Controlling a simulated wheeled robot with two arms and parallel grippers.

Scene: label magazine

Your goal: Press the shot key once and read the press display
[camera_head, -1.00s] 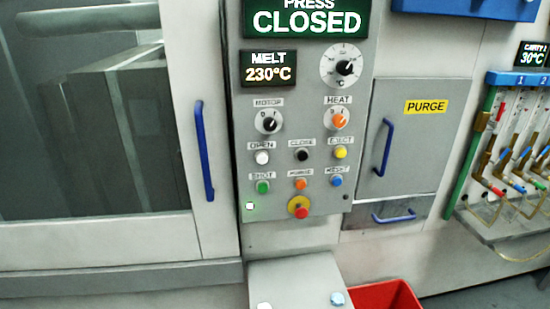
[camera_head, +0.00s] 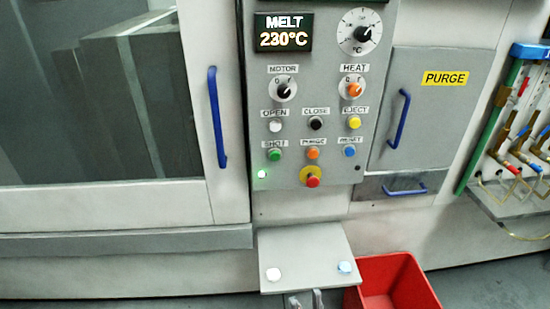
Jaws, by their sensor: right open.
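The green shot key (camera_head: 274,154) sits under its SHOT label at the lower left of the grey control panel (camera_head: 330,110). Nothing touches it. The press display is out of the picture above the panel. The melt display (camera_head: 284,33) reads 230°C. My left gripper is out of view.
Other keys surround the shot key, including the orange purge key (camera_head: 313,153). A red stop button (camera_head: 312,181) lies below. A shelf (camera_head: 305,250) juts out under the panel, beside a red bin (camera_head: 395,285). A blue door handle (camera_head: 216,118) stands left.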

